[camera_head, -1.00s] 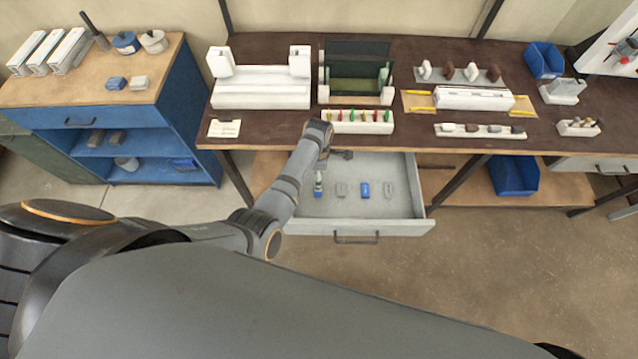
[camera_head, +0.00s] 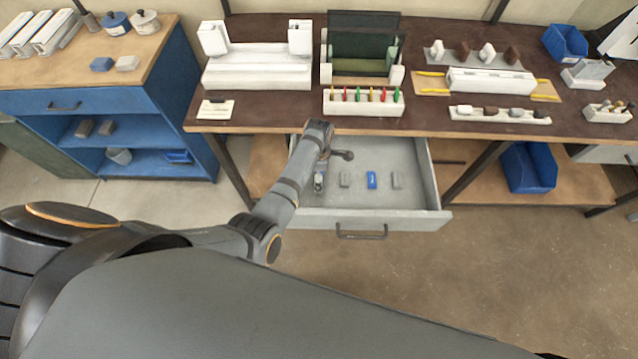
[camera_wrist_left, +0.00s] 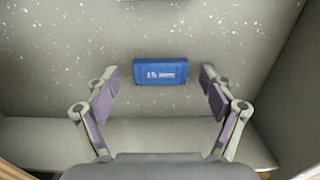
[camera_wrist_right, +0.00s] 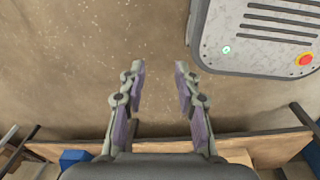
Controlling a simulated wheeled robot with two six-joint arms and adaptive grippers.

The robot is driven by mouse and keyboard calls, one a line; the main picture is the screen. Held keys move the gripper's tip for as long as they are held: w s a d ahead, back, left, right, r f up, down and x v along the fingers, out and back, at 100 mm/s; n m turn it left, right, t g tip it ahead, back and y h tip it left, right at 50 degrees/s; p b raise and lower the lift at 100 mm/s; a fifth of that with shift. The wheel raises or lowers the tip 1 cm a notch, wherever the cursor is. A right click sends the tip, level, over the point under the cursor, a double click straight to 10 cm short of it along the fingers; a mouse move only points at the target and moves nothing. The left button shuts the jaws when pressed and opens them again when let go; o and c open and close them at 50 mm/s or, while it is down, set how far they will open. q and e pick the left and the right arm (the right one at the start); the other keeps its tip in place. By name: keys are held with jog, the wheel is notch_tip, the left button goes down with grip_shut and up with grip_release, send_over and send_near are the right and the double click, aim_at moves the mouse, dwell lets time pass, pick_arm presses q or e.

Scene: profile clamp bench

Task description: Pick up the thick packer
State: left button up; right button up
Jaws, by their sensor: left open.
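A blue block with white print (camera_wrist_left: 161,71) lies on the speckled drawer floor in the left wrist view, between the two open fingers of my left gripper (camera_wrist_left: 160,78) and apart from both. In the head view my left gripper (camera_head: 319,180) points down into the open drawer at its left end and mostly hides what is under it. I cannot tell by thickness which is the thick packer. My right gripper (camera_wrist_right: 160,68) is open and empty above the floor.
The drawer (camera_head: 440,190) has raised walls and a front handle (camera_head: 361,232). The dark bench top (camera_head: 440,110) overhangs it, with a rack of coloured pegs (camera_head: 363,103) near its edge. A blue cabinet (camera_head: 190,120) stands at left.

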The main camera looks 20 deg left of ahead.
pick_arm(q)
jog(key=shift+r, duration=0.1)
jog(key=shift+s, duration=0.1)
jog(key=shift+c, duration=1)
jog(key=c, duration=0.7)
pick_arm(e)
jog(key=shift+w+d+r, duration=0.1)
jog(key=shift+w+d, duration=0.05)
jog(key=shift+w, duration=0.35)
jog(key=shift+w+d+r, duration=0.1)
jog(key=shift+w+d, duration=0.05)
jog(key=shift+w, duration=0.3)
jog(key=shift+s, duration=0.1)
pick_arm(q)
jog(key=shift+r, duration=0.1)
